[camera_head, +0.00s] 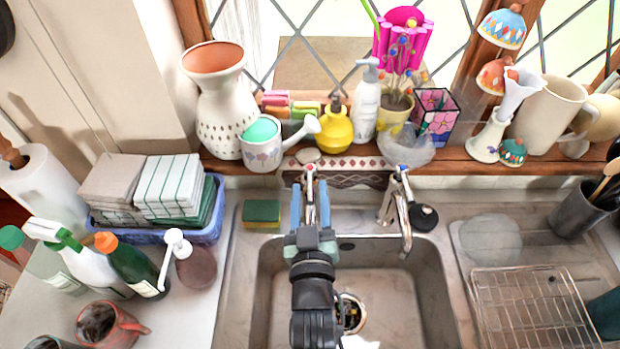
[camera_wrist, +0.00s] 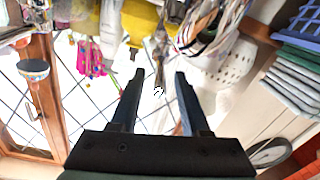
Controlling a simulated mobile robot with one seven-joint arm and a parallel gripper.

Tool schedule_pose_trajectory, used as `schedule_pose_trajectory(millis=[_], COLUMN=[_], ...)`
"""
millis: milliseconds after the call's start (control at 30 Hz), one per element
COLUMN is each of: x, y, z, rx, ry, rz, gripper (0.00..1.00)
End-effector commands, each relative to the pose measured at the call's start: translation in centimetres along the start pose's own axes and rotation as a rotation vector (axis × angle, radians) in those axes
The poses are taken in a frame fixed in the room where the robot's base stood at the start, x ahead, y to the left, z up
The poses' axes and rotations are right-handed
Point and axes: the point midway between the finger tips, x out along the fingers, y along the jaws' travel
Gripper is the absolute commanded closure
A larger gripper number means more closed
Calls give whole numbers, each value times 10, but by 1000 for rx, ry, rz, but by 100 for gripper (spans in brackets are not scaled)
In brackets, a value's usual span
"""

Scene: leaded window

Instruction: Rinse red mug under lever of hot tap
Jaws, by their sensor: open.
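The red mug (camera_head: 105,325) stands on the counter at the lower left of the head view, its handle to the right.
A wire rack (camera_head: 530,305) lies at right. A soap pump (camera_head: 190,262), a green bottle (camera_head: 130,262) and a spray bottle (camera_head: 88,262) crowd the left counter. A sponge (camera_head: 261,213) sits behind the basin. The sill is full.

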Motion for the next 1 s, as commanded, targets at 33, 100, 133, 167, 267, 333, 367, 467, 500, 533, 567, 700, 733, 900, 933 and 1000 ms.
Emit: schedule_pose_trajectory(millis=[33,100,133,167,267,333,367,467,500,533,567,700,733,900,933,1000], x=[7,15,17,20,24,26,26,27,26,26,26,26,26,26,26,26], y=[-1,-1,-1,-1,0,0,0,0,0,0,0,0,0,0,0,0], z=[-1,0,0,0,0,0,0,0,0,0,0,0,0,0,0,0], rx=[2,1,0,-1,1,0,0,0,0,0,0,0,0,0,0,0], ry=[2,2,2,2,1,1,1,0,0,0,0,0,0,0,0,0], rz=[-2,-2,-2,-1,-1,0,0,0,0,0,0,0,0,0,0,0], gripper=[54,54,54,54,54,54,54,54,54,54,54,74,79,100,100,100])
